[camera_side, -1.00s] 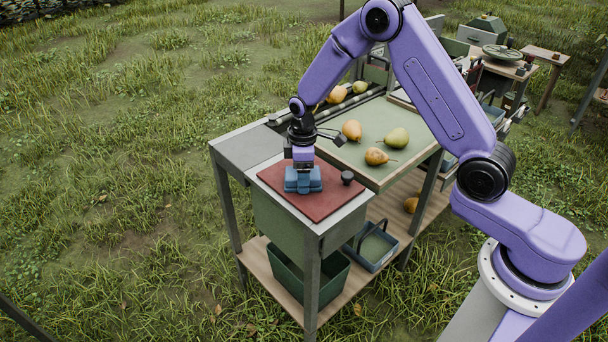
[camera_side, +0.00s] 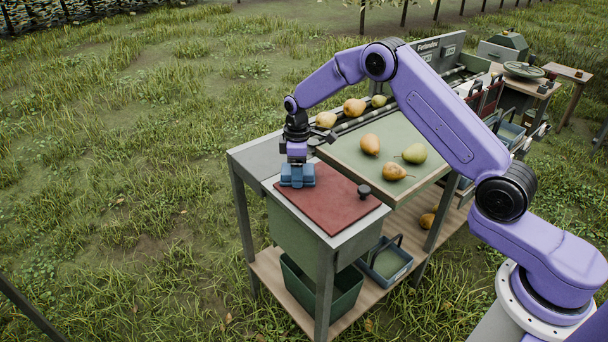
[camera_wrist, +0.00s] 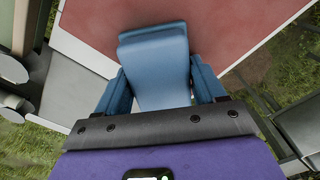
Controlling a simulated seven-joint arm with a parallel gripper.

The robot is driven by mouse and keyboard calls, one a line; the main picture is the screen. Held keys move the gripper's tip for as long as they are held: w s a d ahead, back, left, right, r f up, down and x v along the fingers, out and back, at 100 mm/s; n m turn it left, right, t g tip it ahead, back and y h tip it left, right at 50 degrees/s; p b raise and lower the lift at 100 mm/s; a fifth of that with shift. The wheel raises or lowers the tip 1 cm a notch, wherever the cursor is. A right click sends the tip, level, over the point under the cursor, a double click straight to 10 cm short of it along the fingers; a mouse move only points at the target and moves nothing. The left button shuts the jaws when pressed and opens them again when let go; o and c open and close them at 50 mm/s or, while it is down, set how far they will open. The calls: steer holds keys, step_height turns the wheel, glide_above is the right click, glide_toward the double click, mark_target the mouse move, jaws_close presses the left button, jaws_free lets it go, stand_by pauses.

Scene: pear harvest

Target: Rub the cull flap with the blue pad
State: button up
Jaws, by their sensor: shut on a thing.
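The cull flap (camera_side: 333,203) is a flat red-brown panel on top of the near end of the stand, with a dark knob (camera_side: 364,191) at its right corner. It also fills much of the top of the wrist view (camera_wrist: 225,28). My gripper (camera_side: 297,170) is shut on the blue pad (camera_side: 297,181), pointing down at the flap's far left part. In the wrist view the pad (camera_wrist: 158,65) sits between the two blue fingers. The pad appears to rest on the flap; its underside is hidden.
Pears (camera_side: 370,144) lie on the green tabletop (camera_side: 350,165) behind the flap, and others on the rollers. A dark green bin (camera_side: 322,287) and a small blue-grey basket (camera_side: 386,262) stand on the lower wooden shelf. Grass surrounds the stand.

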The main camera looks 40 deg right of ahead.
mark_target(331, 195)
steer(key=shift+w, duration=0.45)
steer(key=shift+s+d, duration=0.1)
steer(key=shift+d, duration=1.15)
steer(key=shift+s+d, duration=0.15)
steer(key=shift+s, duration=5.45)
steer(key=shift+w, duration=5.05)
steer(key=shift+w+r, duration=0.1)
steer(key=shift+w, duration=0.55)
steer(key=shift+s+r, duration=0.1)
steer(key=shift+r, duration=3.95)
